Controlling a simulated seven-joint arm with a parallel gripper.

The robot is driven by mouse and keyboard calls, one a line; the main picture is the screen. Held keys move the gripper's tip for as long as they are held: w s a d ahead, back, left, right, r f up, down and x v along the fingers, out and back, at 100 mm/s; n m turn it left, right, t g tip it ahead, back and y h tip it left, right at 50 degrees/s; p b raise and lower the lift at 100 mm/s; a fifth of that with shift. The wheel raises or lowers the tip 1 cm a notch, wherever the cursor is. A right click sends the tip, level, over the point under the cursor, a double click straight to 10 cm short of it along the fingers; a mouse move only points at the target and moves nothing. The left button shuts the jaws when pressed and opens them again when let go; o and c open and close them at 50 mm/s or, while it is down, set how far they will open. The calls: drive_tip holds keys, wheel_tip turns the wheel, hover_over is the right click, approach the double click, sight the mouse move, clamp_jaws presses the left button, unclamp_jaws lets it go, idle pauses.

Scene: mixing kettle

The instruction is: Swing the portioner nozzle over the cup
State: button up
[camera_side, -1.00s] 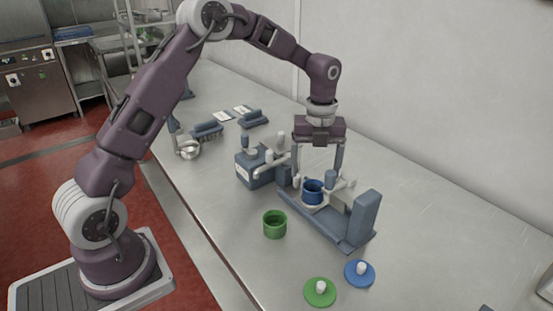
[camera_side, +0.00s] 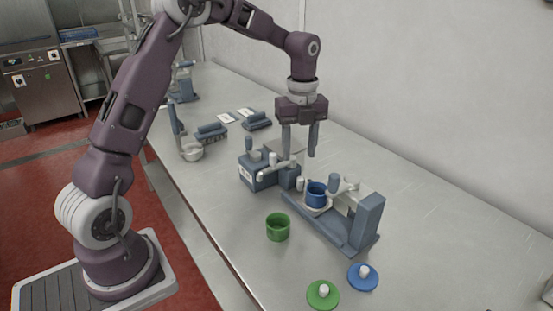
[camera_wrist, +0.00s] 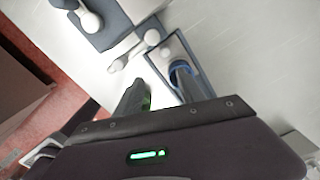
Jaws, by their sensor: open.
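The portioner (camera_side: 262,174) is a blue-grey box with white fittings, left of the mixing stand. Its white nozzle pipe (camera_side: 276,170) lies across its front; it also shows in the wrist view (camera_wrist: 132,51). The blue cup (camera_side: 317,195) stands upright on the mixing stand. In the wrist view the cup (camera_wrist: 180,66) is partly hidden by a finger. The pipe appears beside the cup, not above it; which end is the outlet I cannot tell. My gripper (camera_side: 300,150) is open and empty, pointing down above and behind the portioner.
A blue-grey mixing stand (camera_side: 365,224) rises right of the cup. A green cup (camera_side: 278,228) stands in front. A green lid (camera_side: 323,297) and a blue lid (camera_side: 362,279) lie near the front. The counter to the right is clear; a wall runs behind.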

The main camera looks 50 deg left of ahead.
sight(273, 154)
drive_tip(key=s+a+r+n, duration=0.2)
drive_tip(key=a+r, duration=0.1)
drive_tip(key=s+a+r+n, duration=0.1)
drive_tip(key=a+n, duration=0.1)
drive_tip(key=shift+s+r, duration=0.35)
drive_tip(key=shift+c, duration=0.3)
drive_tip(key=shift+s+a, duration=0.15)
drive_tip(key=shift+s, duration=0.1)
wheel_tip(273, 154, down, 8)
drive_tip(key=shift+w, duration=0.1)
drive_tip(key=c, duration=0.6)
